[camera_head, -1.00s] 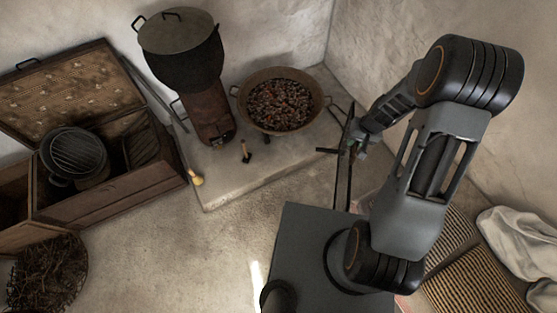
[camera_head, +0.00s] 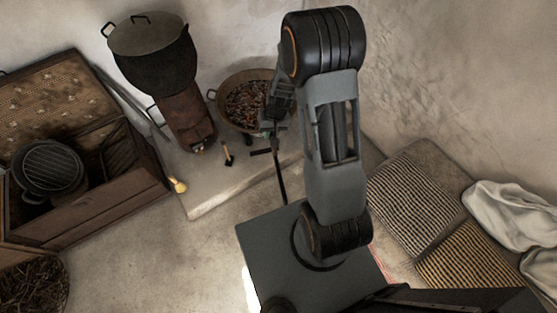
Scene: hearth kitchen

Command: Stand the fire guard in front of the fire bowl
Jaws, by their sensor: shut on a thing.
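The fire bowl (camera_head: 238,117) is a wide, round brown pan of embers on the raised stone hearth, at upper middle. My arm hides its right part. My gripper (camera_head: 271,130) is in front of the bowl's right side, partly hidden by my arm. It is shut on a thin dark thing, apparently the fire guard (camera_head: 281,180), seen nearly edge-on. The guard hangs down from the gripper near the hearth's front edge. I cannot tell whether its foot touches anything.
A black pot on a rusty stove (camera_head: 187,117) stands left of the bowl. A small dark tool (camera_head: 228,153) lies on the hearth (camera_head: 207,190). An open chest (camera_head: 100,215) is at left. Striped mats (camera_head: 418,197) and white cloth (camera_head: 510,215) lie at right.

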